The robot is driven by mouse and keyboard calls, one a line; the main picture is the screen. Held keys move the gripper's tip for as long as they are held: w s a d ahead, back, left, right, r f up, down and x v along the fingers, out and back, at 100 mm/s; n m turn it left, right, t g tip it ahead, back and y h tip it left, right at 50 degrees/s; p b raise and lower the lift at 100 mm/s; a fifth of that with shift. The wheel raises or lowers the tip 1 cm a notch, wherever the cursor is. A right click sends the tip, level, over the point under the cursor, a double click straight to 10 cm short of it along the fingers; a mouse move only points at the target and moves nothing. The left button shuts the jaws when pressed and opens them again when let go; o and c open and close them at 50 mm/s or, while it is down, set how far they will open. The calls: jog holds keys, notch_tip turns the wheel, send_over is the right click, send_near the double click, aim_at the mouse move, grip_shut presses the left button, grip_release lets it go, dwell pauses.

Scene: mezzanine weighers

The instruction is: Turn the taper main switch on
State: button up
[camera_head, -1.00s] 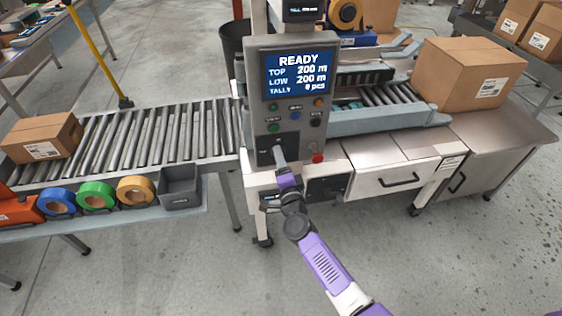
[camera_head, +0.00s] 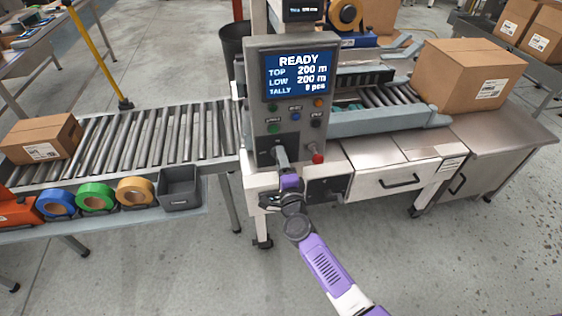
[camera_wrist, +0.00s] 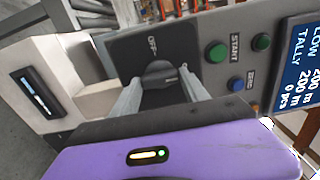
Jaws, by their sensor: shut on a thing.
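The taper main switch is a dark rotary knob (camera_wrist: 160,74) on a black plate (camera_wrist: 178,45) marked OFF, low on the grey control panel (camera_head: 262,130). My gripper (camera_wrist: 162,92) has its two pale fingers on either side of the knob and is shut on it. In the head view my gripper (camera_head: 281,158) reaches the panel's lower left and hides the knob. The panel screen (camera_head: 297,74) reads READY, TOP 200 m, LOW 200 m and tally 0 pcs.
A green START button (camera_wrist: 217,52) and a blue button (camera_wrist: 235,84) sit close to the switch plate. A red button (camera_head: 318,158) is right of my gripper. A roller conveyor (camera_head: 150,135) runs left, and a carton (camera_head: 460,75) stands at right.

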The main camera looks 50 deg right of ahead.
jog(key=o, duration=1.4)
jog(key=shift+v, duration=3.95)
jog(key=s+a+r+n+t+y, duration=0.3)
jog(key=s+a+r+n, duration=0.35)
jog(key=n, duration=0.35)
jog(key=s+a+r+n+g+y, duration=0.1)
jog(key=s+a+n, duration=0.3)
jog(key=s, duration=0.4)
jog(key=s+a+r+n+g+y, duration=0.1)
jog(key=s+a+r+n+y, duration=0.1)
jog(key=s+a+n, duration=0.3)
jog(key=s+a+r+n+g+y, duration=0.1)
jog(key=s+a+n+y, duration=0.3)
jog(key=s, duration=0.9)
jog(key=shift+s+a+r+n, duration=0.25)
jog(key=shift+a+r+n, duration=0.15)
jog(key=shift+r+n, duration=0.5)
